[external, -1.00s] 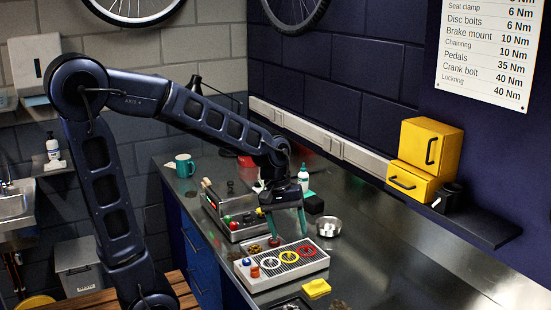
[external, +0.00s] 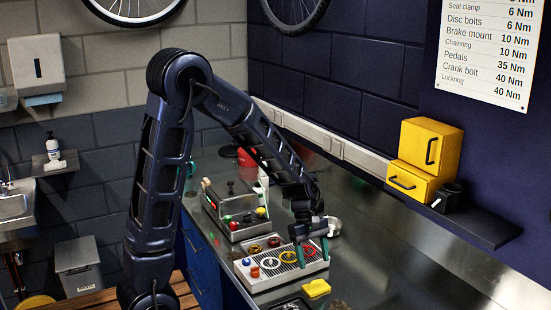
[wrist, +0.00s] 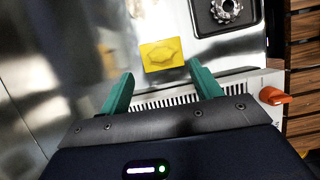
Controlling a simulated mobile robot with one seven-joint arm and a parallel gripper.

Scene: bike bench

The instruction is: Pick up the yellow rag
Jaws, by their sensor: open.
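The yellow rag (external: 316,289) lies flat on the steel bench, just in front of the white tray's near right corner. In the wrist view the rag (wrist: 160,54) is a small yellow folded square, ahead of and between my two green fingertips. My gripper (external: 312,252) is above the right part of the white tray. In the wrist view my gripper (wrist: 158,82) has its fingers wide apart with nothing between them. The rag is apart from both fingers.
The white slatted tray (external: 262,278) holds coloured rings and small knobs. A dark tray with a sprocket (wrist: 227,10) lies beside the rag. A toolbox with coloured knobs (external: 236,222) stands further back. The bench (external: 400,270) is clear on the right.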

